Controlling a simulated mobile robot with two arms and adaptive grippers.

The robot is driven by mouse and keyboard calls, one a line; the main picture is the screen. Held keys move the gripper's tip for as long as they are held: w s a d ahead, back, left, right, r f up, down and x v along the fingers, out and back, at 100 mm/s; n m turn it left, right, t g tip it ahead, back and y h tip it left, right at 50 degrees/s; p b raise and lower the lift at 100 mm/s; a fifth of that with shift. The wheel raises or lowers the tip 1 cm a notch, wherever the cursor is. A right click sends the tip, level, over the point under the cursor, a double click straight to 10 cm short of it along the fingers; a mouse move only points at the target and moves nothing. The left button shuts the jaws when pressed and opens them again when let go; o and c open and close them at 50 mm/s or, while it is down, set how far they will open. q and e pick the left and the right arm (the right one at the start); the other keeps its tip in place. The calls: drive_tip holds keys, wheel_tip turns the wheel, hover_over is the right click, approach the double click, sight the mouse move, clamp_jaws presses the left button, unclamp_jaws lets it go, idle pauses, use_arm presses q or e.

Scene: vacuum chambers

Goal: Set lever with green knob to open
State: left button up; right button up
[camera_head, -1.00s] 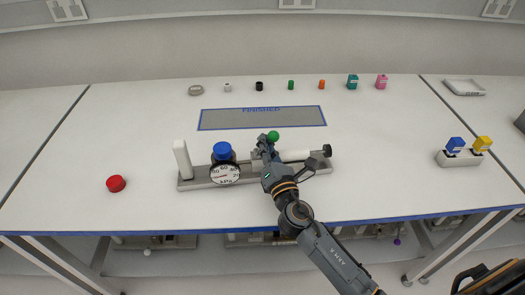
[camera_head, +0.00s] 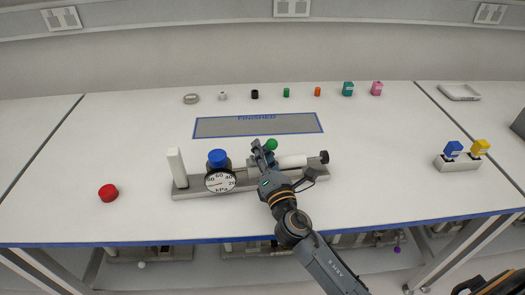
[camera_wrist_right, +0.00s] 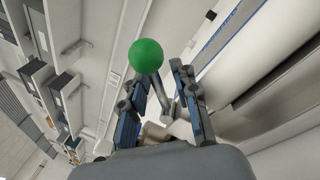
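The green knob (camera_head: 271,144) tops a lever on the vacuum chamber assembly (camera_head: 300,186) in the middle of the table. My right gripper (camera_head: 263,150) is at the lever, just left of and below the knob in the head view. In the wrist view the green knob (camera_wrist_right: 146,56) stands above and between the fingers. The grey lever stem (camera_wrist_right: 164,92) passes between the right gripper's fingers (camera_wrist_right: 160,84), which look apart with gaps beside it. The lever's base is mostly hidden behind the gripper.
A round gauge (camera_head: 220,181) and a blue knob (camera_head: 217,158) sit left of the gripper. A white upright post (camera_head: 177,167) stands at the assembly's left end. A red cap (camera_head: 108,193) lies at left. The blue-edged mat (camera_head: 258,125) behind is clear.

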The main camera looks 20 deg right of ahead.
drive_tip(key=s, duration=0.4)
drive_tip(key=s+f, duration=0.1)
drive_tip(key=s, duration=0.7)
drive_tip(key=shift+a+f, duration=0.35)
